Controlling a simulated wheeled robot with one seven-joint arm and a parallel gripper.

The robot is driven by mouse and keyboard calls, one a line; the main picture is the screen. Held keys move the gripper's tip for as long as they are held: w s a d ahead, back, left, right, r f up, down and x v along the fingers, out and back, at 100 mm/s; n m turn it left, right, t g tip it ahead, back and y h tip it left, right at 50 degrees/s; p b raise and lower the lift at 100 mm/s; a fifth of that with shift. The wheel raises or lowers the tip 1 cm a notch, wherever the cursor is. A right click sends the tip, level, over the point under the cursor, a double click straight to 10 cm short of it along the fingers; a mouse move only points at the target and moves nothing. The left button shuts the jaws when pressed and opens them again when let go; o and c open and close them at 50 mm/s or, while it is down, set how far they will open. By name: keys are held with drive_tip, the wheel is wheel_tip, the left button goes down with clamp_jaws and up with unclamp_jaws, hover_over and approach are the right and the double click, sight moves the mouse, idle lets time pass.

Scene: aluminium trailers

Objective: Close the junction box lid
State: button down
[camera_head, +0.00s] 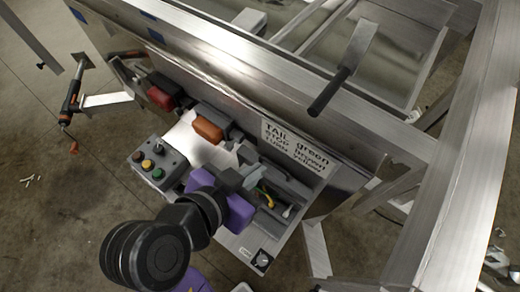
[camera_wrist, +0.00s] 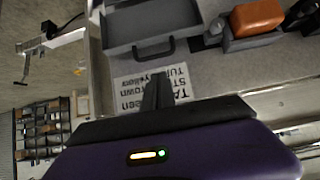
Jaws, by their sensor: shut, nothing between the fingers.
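The grey junction box (camera_head: 292,192) is on the panel in the head view, right of my gripper. It is open, with yellow and pale wires showing inside. In the wrist view, a shallow grey tray-like part with a dark handle (camera_wrist: 155,48) lies beyond my fingers; I cannot tell for sure whether it is the lid or the box body. My gripper (camera_head: 254,176) is shut and empty, over the left part of the box, partly hiding it. In the wrist view its dark fingers (camera_wrist: 158,86) are together, in front of the label and apart from the handle.
A white wiring label (camera_head: 296,146) is above the box. An orange lamp (camera_head: 208,130) and a red lamp (camera_head: 165,92) are to its left. A button box (camera_head: 160,162) stands on the panel's left. A metal bar with a dark grip (camera_head: 330,92) sticks out above the label.

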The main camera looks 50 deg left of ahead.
drive_tip(key=x, duration=0.8)
drive_tip(key=shift+p, duration=0.3)
drive_tip(key=shift+f, duration=0.15)
